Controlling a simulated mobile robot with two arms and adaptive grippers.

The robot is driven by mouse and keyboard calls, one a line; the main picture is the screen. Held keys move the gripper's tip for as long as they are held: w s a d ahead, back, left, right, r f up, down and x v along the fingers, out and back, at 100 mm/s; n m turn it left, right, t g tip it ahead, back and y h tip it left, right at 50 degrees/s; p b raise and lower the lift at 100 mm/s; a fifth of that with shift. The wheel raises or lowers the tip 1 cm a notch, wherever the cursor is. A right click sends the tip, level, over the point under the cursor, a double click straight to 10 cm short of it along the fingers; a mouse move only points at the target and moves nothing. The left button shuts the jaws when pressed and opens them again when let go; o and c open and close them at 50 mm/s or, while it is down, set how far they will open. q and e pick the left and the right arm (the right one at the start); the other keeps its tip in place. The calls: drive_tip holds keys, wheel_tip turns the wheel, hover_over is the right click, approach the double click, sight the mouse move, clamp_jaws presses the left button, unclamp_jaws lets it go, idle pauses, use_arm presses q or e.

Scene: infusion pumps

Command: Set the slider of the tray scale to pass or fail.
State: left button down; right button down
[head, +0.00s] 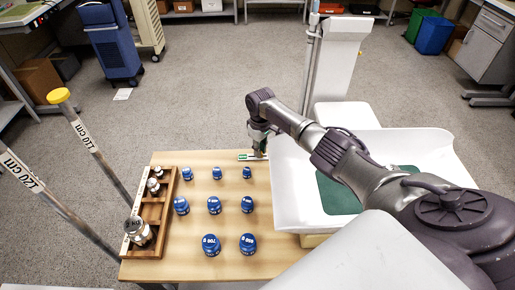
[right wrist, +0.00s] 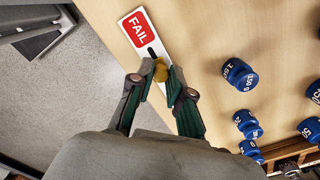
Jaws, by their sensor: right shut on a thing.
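The slider plate is a white strip with a red FAIL label (right wrist: 138,29) at one end, seen in the right wrist view. A dark slot shows between that label and the yellow slider knob (right wrist: 160,72). My right gripper (right wrist: 155,79) is shut on the knob, with a finger on each side. The plate's other end is hidden behind the fingers. In the head view the slider plate (head: 246,157) lies at the table's far edge, with green showing on it and my right gripper (head: 258,146) over its right part. The tray scale (head: 285,190) stands just right of it. My left gripper is out of view.
Several blue weights (head: 214,204) stand in rows on the wooden table (head: 190,265). A wooden rack (head: 168,210) with metal weights stands at the left edge, near two upright poles. My right arm reaches over the tray. A white column (head: 340,55) rises behind.

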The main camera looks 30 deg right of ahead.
drive_tip(key=shift+s+d+r+p, duration=0.1)
drive_tip(key=shift+s+d+p, duration=0.25)
drive_tip(key=shift+d, duration=0.3)
drive_tip(key=shift+s+d+p, duration=0.2)
drive_tip(key=shift+s+d, duration=0.25)
drive_tip(key=shift+d, duration=0.25)
drive_tip(key=c, duration=1.1)
unclamp_jaws()
drive_tip(key=shift+r, duration=0.3)
wheel_tip(320, 180, up, 11)
drive_tip(key=shift+r, duration=0.1)
